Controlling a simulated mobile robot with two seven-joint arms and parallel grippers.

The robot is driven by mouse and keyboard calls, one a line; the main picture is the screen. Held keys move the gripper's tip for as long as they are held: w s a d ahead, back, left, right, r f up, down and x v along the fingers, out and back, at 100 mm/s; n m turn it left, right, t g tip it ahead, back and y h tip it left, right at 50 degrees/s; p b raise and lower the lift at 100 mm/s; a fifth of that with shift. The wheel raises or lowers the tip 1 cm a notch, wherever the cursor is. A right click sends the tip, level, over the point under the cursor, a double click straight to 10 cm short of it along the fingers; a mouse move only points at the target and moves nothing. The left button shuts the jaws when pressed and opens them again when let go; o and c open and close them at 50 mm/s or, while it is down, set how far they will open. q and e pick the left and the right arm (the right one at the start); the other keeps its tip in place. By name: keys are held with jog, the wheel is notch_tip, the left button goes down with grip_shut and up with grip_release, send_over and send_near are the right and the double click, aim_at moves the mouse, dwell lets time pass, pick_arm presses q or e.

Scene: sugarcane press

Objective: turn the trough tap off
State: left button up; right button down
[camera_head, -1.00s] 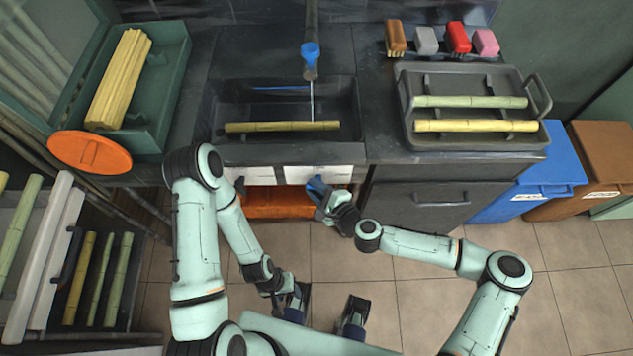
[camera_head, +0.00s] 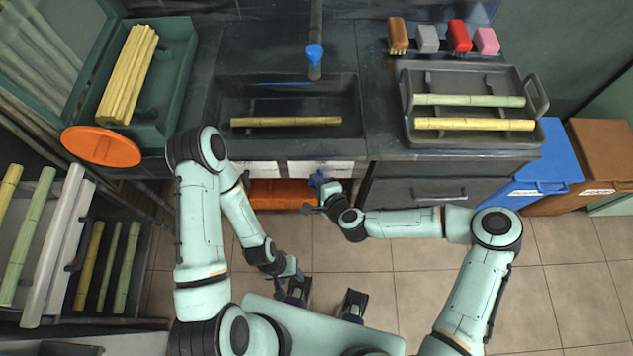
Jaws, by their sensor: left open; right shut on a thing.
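The trough (camera_head: 222,112) is a dark basin in the middle of the counter, with a tap spout (camera_head: 315,20) over it. The tap has a blue head (camera_head: 314,54), and no water stream shows below it. A yellow cane (camera_head: 285,121) lies in the trough. My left gripper (camera_head: 291,280) is open and low over the floor, away from the tap.
A grey tray (camera_head: 404,90) with two canes stands right of the trough, with several brushes (camera_head: 428,38) behind it. A green crate (camera_head: 178,88) of yellow canes and an orange disc (camera_head: 101,146) are at left. Blue (camera_head: 545,160) and brown (camera_head: 600,150) bins stand at right.

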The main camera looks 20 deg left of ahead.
jog(key=shift+w+d+f, duration=0.15)
jog(key=shift+w+d, duration=0.05)
jog(key=shift+d, duration=0.05)
jog(key=c, duration=1)
grip_release()
jog(key=p+v, duration=0.1)
jog(key=v, duration=1.2)
jog(key=shift+r, duration=0.25)
jog(key=shift+s+f, duration=0.1)
jog(key=shift+s, duration=0.05)
